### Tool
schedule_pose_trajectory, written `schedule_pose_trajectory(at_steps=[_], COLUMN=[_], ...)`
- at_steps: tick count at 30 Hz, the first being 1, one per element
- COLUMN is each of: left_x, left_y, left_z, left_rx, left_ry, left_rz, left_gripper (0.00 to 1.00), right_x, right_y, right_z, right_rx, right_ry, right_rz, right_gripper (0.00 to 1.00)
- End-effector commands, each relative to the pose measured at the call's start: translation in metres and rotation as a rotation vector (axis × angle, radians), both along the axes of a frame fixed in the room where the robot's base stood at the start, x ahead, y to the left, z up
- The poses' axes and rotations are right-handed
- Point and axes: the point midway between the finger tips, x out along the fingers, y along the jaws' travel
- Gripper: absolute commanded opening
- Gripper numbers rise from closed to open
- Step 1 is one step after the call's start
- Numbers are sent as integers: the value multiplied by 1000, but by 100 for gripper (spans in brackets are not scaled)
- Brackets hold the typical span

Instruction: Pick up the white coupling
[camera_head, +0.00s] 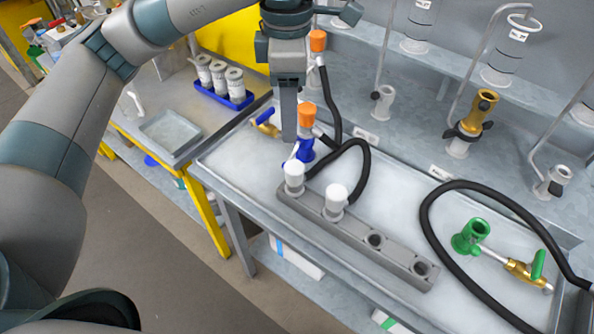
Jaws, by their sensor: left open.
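Two white couplings sit in a long grey holder block (381,250) on the bench. One white coupling (294,177) is at the block's far left end, and the other white coupling (335,197) is in the hole beside it. The block's two right-hand holes are empty. My left gripper (288,138) points down just above and behind the left white coupling. It is open, seen nearly edge-on, and no coupling shows between its fingers. My right gripper is not in view.
A blue fitting with an orange cap (306,116) stands close to my left gripper. Black hoses (361,180) curve behind the block. A green fitting (471,237) with a brass valve lies at right. A blue tray (221,95) holds white containers.

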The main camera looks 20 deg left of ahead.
Motion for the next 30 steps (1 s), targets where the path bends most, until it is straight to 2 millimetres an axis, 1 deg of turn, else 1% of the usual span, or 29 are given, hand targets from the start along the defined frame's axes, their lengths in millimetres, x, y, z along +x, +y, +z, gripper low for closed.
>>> schedule_pose_trajectory(at_steps=[1,3,6,11,14,17,19,20,21,22,30], left_x=[0,0,0,0,0,-1,-1,-1,-1,-1,-1], left_y=[0,0,0,0,0,0,0,0,0,0,-1], left_z=[0,0,-1,-5,-13,-25,-37,-42,-49,-54,-101], left_rx=[0,-2,-2,-2,-2,-2,-2,-2,-2,-2,-1], left_ry=[1,2,2,3,5,6,8,8,7,8,7], left_rz=[0,0,-1,-1,-1,-2,0,0,0,-1,-1], left_gripper=[52,52,52,52,52,52,52,52,52,52,52], right_x=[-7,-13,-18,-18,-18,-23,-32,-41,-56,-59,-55], right_y=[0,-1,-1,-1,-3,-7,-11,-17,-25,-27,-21], right_z=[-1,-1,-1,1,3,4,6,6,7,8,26], right_rx=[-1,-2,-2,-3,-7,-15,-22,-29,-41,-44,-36], right_ry=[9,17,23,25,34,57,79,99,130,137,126], right_rz=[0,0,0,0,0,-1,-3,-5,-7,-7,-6], right_gripper=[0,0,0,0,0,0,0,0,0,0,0])
